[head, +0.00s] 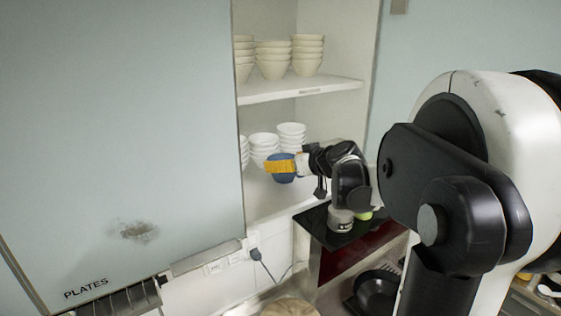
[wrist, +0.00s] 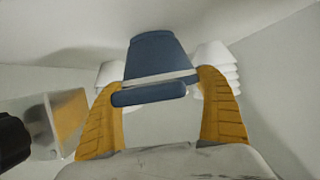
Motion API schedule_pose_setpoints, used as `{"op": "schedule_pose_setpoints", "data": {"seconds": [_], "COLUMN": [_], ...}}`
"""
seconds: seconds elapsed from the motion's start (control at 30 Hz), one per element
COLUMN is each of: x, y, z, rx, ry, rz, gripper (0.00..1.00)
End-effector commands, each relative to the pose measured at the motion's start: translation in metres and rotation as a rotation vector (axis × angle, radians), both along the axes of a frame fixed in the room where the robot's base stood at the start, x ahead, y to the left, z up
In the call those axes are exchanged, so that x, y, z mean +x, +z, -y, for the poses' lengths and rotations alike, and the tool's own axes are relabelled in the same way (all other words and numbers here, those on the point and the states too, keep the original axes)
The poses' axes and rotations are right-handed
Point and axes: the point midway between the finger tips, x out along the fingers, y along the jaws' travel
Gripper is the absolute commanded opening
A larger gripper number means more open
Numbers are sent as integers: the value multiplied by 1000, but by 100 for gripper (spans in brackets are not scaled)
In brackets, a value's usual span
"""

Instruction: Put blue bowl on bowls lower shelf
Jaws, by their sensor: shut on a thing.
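The blue bowl (head: 284,177) is inside the open cupboard at the lower shelf (head: 262,200), in front of the stacks of white bowls (head: 264,145). My gripper (head: 279,167) reaches in from the right and its yellow fingers are shut on the bowl. In the wrist view the bowl (wrist: 155,55) sits between the two yellow fingers (wrist: 160,100), with white bowls (wrist: 214,62) behind it on both sides. The fingers partly cover the bowl in the head view. I cannot tell whether its base touches the shelf.
The upper shelf (head: 300,92) carries stacks of cream bowls (head: 273,60) above my gripper. A large cupboard door marked PLATES (head: 120,130) stands at the left. A dark-topped unit (head: 318,222) is below my wrist. The cupboard's right side wall (head: 352,50) is near my arm.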

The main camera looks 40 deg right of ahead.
Motion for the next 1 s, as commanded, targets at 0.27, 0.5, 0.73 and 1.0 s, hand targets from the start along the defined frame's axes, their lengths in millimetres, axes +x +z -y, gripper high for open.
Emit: {"op": "schedule_pose_setpoints", "data": {"seconds": [0.27, 0.5, 0.73, 1.0], "x": [0, 0, -29, -85], "y": [-3, -1, 10, 32], "z": [0, 0, -1, -4], "rx": [0, 0, 1, 1], "ry": [0, 0, -4, -4], "rz": [0, 0, 0, 0], "gripper": [100, 100, 100, 100]}}
